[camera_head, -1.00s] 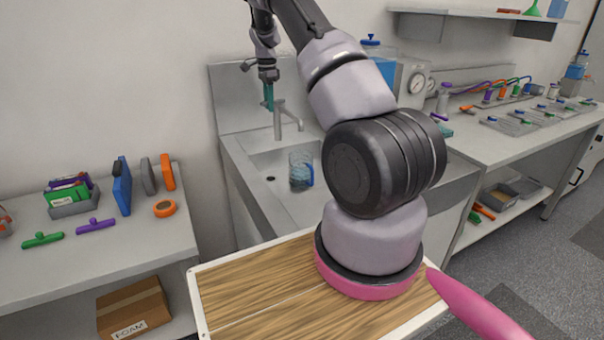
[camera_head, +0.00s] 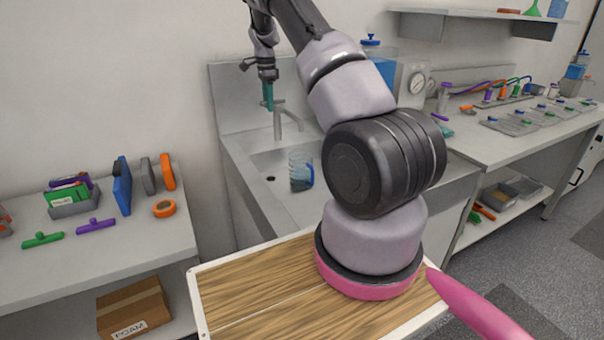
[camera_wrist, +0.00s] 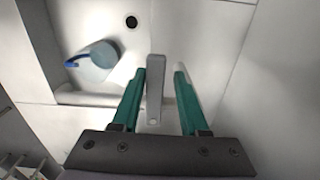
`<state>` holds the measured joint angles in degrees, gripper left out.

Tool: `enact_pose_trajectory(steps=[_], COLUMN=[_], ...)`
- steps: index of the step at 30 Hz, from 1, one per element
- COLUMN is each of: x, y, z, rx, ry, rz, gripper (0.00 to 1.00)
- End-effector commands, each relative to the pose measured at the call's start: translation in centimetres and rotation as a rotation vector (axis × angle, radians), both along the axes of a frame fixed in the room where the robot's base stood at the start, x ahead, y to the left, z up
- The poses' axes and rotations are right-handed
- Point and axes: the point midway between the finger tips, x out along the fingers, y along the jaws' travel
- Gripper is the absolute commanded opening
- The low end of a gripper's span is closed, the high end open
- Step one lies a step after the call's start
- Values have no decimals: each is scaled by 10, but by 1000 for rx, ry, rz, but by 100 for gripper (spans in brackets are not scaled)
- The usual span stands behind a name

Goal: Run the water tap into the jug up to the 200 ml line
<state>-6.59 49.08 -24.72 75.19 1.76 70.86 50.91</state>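The jug (camera_head: 300,171), clear with a blue handle, stands in the sink basin below the tap (camera_head: 279,120). It also shows in the wrist view (camera_wrist: 97,62). Its lower part looks bluish in the head view; its lines and any water level are too small to read. My gripper (camera_head: 268,106) is above the sink at the tap, pointing down. In the wrist view my gripper (camera_wrist: 160,73) has its teal fingers apart, with a grey bar of the tap (camera_wrist: 155,92) between them, nearer the left finger. I cannot tell whether they touch. No stream is clearly visible.
The sink (camera_head: 238,165) has a raised back panel and a dark drain hole (camera_wrist: 131,22). A bench with tools (camera_head: 150,238) stands at the left, and a bench with several trays (camera_head: 470,140) at the right. A wall shelf (camera_head: 470,13) hangs above.

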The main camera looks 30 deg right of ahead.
Motion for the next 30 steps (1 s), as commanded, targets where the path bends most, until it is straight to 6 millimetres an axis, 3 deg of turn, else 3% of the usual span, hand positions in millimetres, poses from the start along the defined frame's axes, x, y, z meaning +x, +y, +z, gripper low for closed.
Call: enact_pose_trajectory(steps=[19,30], x=[4,4], y=[0,0], z=[72,80], rx=[0,0], ry=[-2,0], rz=[0,0], gripper=[44,44])
